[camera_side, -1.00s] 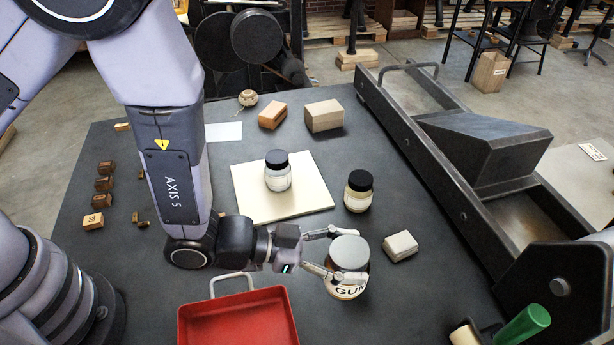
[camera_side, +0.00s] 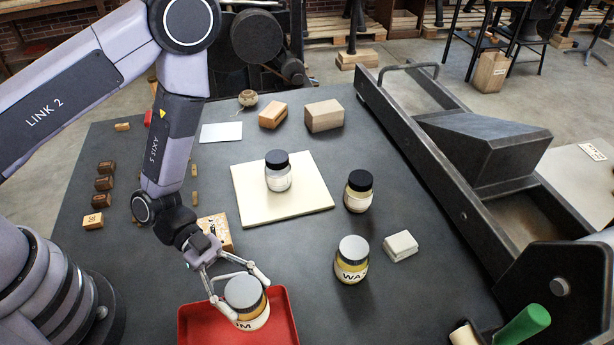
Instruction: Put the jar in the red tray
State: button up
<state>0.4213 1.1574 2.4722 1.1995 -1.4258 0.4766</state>
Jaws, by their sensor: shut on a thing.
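My gripper (camera_side: 245,293) is shut on a jar (camera_side: 252,319) with a grey lid and a white label ending in "UM". The jar is roughly upright, over the red tray (camera_side: 199,325) at the bottom of the picture. I cannot tell whether its base touches the tray floor. Part of the tray is cut off by the picture's lower edge. Another grey-lidded jar (camera_side: 351,270), labelled "WAX", stands on the dark table to the right of the tray.
A black-lidded jar (camera_side: 278,178) stands on a pale board (camera_side: 251,209); another black-lidded jar (camera_side: 358,197) stands right of it. A pale block (camera_side: 400,246) lies near the WAX jar. A printed wooden box (camera_side: 217,232) sits behind my gripper. A large metal press (camera_side: 440,180) borders the right.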

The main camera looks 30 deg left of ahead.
aim_at(264, 324)
jog(key=shift+f, duration=2.65)
jog(key=shift+f, duration=0.1)
jog(key=o, duration=1.2)
jog(key=shift+o, duration=0.2)
